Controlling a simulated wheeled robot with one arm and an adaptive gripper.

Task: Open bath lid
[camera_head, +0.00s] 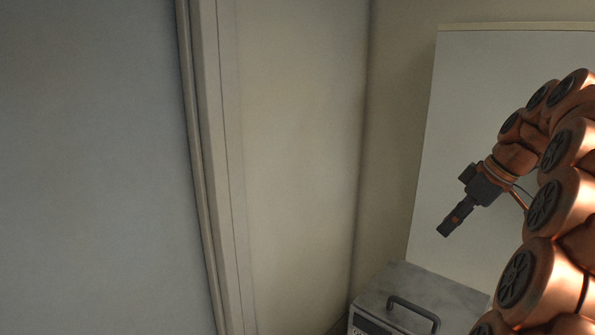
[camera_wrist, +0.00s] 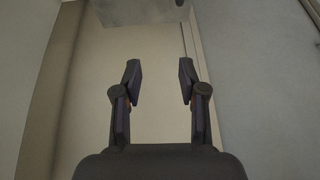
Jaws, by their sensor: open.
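The bath (camera_head: 370,324) is a metal box at the bottom of the head view, cut off by the lower edge. Its grey lid (camera_head: 452,288) lies flat and looks closed. A dark bar handle (camera_head: 413,306) stands up from the lid. My gripper (camera_head: 450,222) is in the air above the lid, apart from it, pointing down and left. In the wrist view my gripper (camera_wrist: 158,68) is open, with nothing between its fingers. A grey surface at the top edge of that view may be part of the bath; I cannot tell.
A pale upright panel (camera_head: 436,160) stands behind the bath and my arm. A plain wall (camera_head: 300,150) and a vertical frame post (camera_head: 208,150) lie to the left, with a blue-grey surface (camera_head: 90,160) beyond. The air left of my gripper is clear.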

